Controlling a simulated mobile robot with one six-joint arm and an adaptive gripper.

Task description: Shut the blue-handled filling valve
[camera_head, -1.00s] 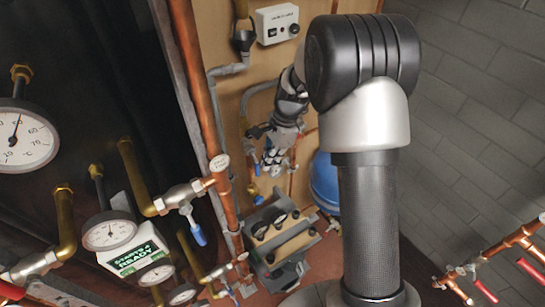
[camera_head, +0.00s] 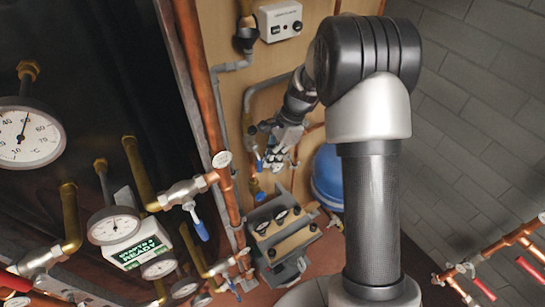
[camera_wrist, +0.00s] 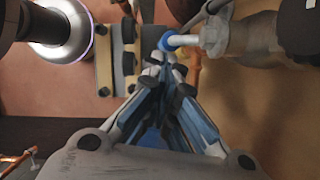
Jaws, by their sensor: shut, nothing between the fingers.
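My gripper (camera_head: 272,161) is at the wooden back panel, small in the head view. In the wrist view its fingers (camera_wrist: 166,66) are closed together with nothing between them. A small blue-handled valve (camera_head: 259,166) sits just left of the fingertips in the head view. In the wrist view a blue part (camera_wrist: 165,42) on a pale stem lies just beyond the fingertips, next to a grey valve body (camera_wrist: 235,36). I cannot tell whether the fingers touch it, and the handle's full angle is partly hidden. Another blue-handled valve (camera_head: 199,224) hangs on the pipework nearer on the left.
A copper pipe (camera_head: 207,95) runs down left of the panel. A grey bracketed unit (camera_head: 283,232) stands below the gripper, with a blue vessel (camera_head: 327,178) to its right. Gauges (camera_head: 28,135) and brass pipes crowd the left. Red-handled valves (camera_head: 484,289) are at lower right.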

